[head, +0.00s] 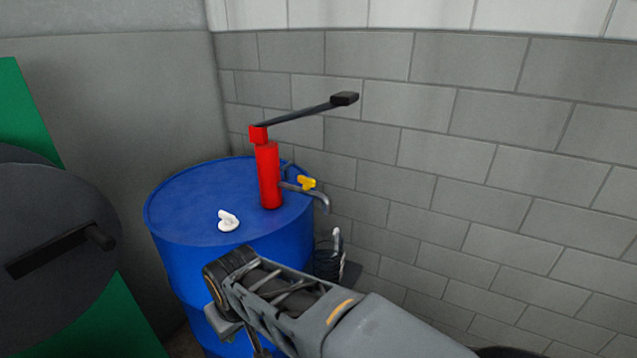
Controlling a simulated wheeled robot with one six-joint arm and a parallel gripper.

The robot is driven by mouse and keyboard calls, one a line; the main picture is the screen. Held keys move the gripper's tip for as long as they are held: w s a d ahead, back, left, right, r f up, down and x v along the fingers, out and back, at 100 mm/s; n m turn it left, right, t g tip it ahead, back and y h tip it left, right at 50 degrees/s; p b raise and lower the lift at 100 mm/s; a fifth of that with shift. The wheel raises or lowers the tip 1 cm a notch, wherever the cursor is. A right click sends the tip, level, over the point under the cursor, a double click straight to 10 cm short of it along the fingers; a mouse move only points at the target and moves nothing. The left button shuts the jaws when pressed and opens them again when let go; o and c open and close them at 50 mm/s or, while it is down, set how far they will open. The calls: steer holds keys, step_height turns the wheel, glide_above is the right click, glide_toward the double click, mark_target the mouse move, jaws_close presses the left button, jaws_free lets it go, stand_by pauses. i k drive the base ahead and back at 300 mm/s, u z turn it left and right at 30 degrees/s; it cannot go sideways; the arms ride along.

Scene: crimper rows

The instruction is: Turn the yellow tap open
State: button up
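The yellow tap (307,183) is a small yellow handle on the grey curved spout (322,200) of a red hand pump (268,175). The pump stands upright on top of a blue barrel (178,215), and its long black lever (305,111) slants up to the right. The tap is on the pump's right side, near the brick wall. My arm reaches in from the lower right, below the pump and in front of the barrel. It is apart from the tap in the picture.
A white cap-like piece (228,221) lies on the barrel top. A dark coiled object (328,262) shows beside the barrel, partly hidden by my arm. A grey disc with a crank (60,245) on a green body stands left. A brick wall (470,150) closes the right side.

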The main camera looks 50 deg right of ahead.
mark_target(308, 183)
steer(key=k, duration=0.85)
steer(key=u, duration=0.65)
steer(key=i, duration=0.8)
steer(key=z, duration=1.6)
